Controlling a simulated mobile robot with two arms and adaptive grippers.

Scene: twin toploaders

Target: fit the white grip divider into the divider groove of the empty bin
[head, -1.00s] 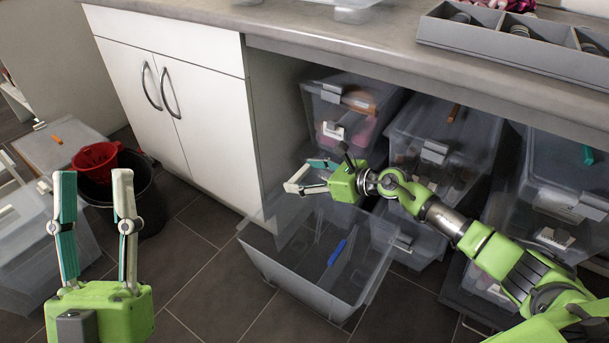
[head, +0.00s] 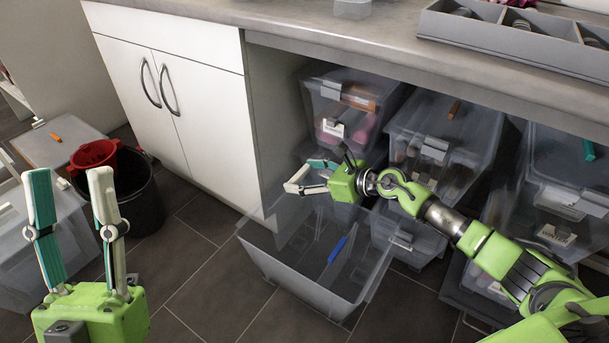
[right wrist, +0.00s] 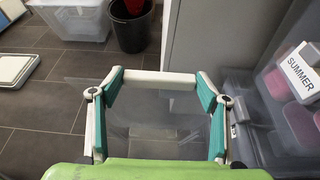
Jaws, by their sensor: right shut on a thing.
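The white grip divider (right wrist: 160,78) shows in the right wrist view as a white bar between my fingertips, with a see-through panel below it. My right gripper (head: 299,175) is shut on this bar, and it also shows in the right wrist view (right wrist: 160,84). The gripper is over the far left part of an open clear bin (head: 290,287), which stands low before the counter. The panel's lower edge and the groove cannot be made out, so I cannot tell whether they meet. My left gripper (head: 72,178) is open and empty at the far left.
A blue strip (head: 337,250) lies slanted inside the open bin. Lidded clear bins (head: 440,130) fill the space under the counter (head: 300,25). A black bucket (head: 140,200) with a red one (head: 93,155) stands at left. Floor is free between bucket and bin.

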